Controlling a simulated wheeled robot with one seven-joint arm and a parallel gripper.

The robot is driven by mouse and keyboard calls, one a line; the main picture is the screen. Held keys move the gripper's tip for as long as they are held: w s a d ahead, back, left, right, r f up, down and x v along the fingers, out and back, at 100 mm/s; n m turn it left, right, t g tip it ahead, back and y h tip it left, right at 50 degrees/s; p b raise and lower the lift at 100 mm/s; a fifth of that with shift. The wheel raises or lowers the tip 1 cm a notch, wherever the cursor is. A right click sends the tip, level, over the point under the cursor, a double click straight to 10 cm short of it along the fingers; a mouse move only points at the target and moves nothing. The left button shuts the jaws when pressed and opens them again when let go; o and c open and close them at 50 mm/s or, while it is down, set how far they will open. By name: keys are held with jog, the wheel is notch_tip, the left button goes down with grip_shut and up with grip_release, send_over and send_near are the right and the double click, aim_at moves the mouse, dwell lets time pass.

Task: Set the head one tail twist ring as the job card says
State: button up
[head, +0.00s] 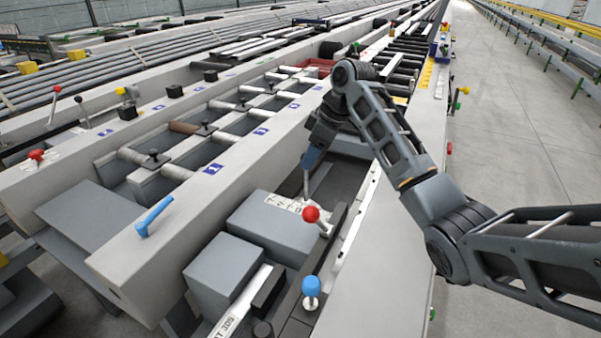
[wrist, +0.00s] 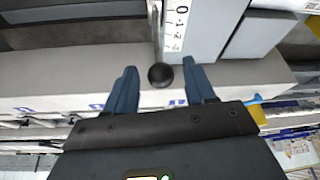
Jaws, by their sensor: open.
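My gripper (head: 312,158) is low over the near machine block, blue fingers pointing down. In the wrist view its fingers (wrist: 160,78) are apart, with a dark round knob (wrist: 161,75) between them; I see a gap on both sides. A thin grey rod (head: 306,184) rises from beside a white numbered scale (head: 284,203) towards the fingers. Which part is the head one tail twist ring I cannot tell. No job card is readable.
A blue handle (head: 154,216) lies on the left beam. Numbered blue plates (head: 213,168) mark roller bays. The floor (head: 520,150) at right is clear.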

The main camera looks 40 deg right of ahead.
jog(key=x, duration=0.5)
jog(key=shift+a+f, duration=0.1)
jog(key=shift+f, duration=0.25)
jog(key=shift+c, duration=0.2)
grip_shut()
